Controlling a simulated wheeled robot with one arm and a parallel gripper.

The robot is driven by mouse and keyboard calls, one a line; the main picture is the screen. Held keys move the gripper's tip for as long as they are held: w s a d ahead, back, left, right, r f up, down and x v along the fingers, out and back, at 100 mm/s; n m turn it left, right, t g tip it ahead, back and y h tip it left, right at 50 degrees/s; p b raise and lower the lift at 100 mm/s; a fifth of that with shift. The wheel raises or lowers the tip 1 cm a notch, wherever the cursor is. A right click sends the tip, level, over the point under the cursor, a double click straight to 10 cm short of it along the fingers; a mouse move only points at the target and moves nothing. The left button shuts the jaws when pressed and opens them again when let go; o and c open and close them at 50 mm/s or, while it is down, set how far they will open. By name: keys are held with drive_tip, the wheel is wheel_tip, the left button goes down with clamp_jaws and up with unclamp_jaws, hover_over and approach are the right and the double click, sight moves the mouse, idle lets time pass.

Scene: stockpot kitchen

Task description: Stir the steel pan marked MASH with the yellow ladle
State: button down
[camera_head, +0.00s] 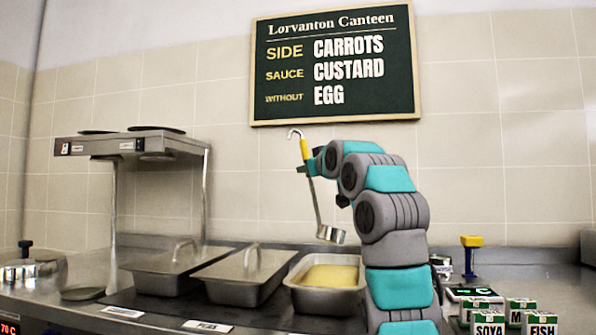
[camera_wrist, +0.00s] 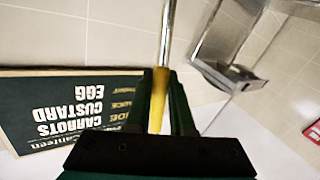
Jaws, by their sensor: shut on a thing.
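My gripper (camera_head: 309,168) is shut on the yellow grip of the ladle (camera_head: 305,150). The ladle hangs slightly tilted, its hook at the top and its steel bowl (camera_head: 331,234) low, above the open pan and apart from it. In the wrist view the yellow grip (camera_wrist: 158,100) sits between the two dark fingers (camera_wrist: 160,85). The open steel pan (camera_head: 328,300) holds a yellow filling. Two lidded steel pans (camera_head: 160,278) (camera_head: 240,293) stand to its left. Cards lie in front of the pans; I cannot read MASH on any. My arm hides the open pan's right edge.
A heat-lamp shelf (camera_head: 130,143) stands over the left side, with a round pot (camera_head: 32,270) at far left. Cartons marked SOYA (camera_head: 487,325) and FISH (camera_head: 541,325) and a yellow-topped tool (camera_head: 472,241) are at right. A menu sign (camera_head: 335,100) hangs on the wall.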

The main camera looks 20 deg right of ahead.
drive_tip(key=d+m+p, duration=0.4)
drive_tip(key=d+m, duration=0.6)
drive_tip(key=d, duration=0.6)
drive_tip(key=d+f+m+p, duration=0.2)
drive_tip(key=d+f+m, duration=0.7)
drive_tip(key=d, duration=0.1)
drive_tip(key=shift+s, duration=0.4)
idle(1.4)
drive_tip(key=shift+f, duration=0.2)
wheel_tip(320, 180, down, 9)
drive_tip(key=d+m, duration=0.2)
drive_tip(key=m, duration=0.4)
idle(1.3)
